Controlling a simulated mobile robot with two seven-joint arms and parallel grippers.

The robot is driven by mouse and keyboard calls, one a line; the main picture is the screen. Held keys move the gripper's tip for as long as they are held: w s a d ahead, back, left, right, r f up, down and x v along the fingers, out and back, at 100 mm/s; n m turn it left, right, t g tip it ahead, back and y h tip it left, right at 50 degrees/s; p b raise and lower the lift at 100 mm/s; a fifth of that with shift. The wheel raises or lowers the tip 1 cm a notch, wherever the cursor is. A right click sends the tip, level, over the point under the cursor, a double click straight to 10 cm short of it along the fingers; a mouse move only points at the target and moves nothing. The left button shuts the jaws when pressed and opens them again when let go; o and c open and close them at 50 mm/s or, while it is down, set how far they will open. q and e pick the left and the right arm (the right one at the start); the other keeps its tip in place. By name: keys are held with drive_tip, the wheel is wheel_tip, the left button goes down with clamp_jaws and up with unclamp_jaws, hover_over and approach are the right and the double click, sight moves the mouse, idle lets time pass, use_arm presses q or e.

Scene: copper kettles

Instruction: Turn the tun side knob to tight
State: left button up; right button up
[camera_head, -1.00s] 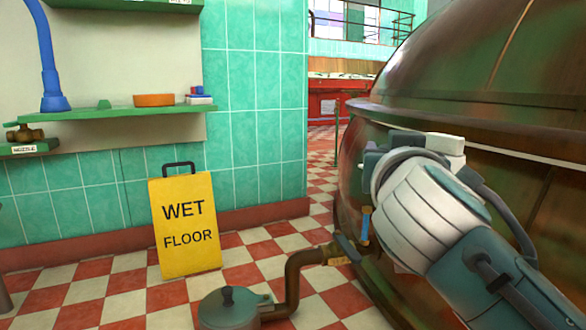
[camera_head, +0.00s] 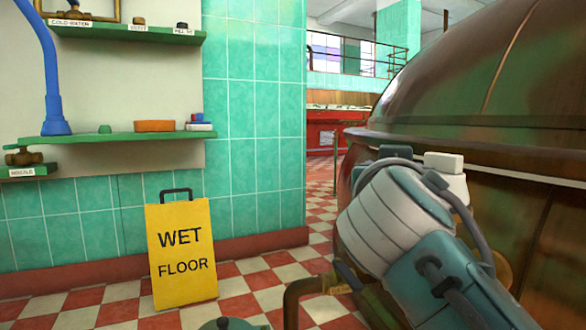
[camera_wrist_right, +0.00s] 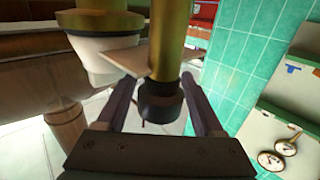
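The big copper tun (camera_head: 470,100) fills the right of the head view. My right arm crosses in front of it and hides my right gripper there. In the right wrist view, my right gripper (camera_wrist_right: 160,78) has its two dark fingers apart, one on each side of a dark round knob-like piece (camera_wrist_right: 160,103). That piece sits at the end of a brass post (camera_wrist_right: 166,45). The fingers look close to it; I cannot tell whether they touch. I cannot read any mark for tight. My left gripper is not in view.
A bent brass pipe (camera_head: 305,288) runs low beside the tun. A yellow wet-floor sign (camera_head: 182,255) stands by the tiled wall. Green shelves (camera_head: 125,138) hold small items at left. In the wrist view, a white tapered piece (camera_wrist_right: 105,55) is close left of the post.

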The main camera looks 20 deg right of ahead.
drive_tip(key=shift+o, duration=0.7)
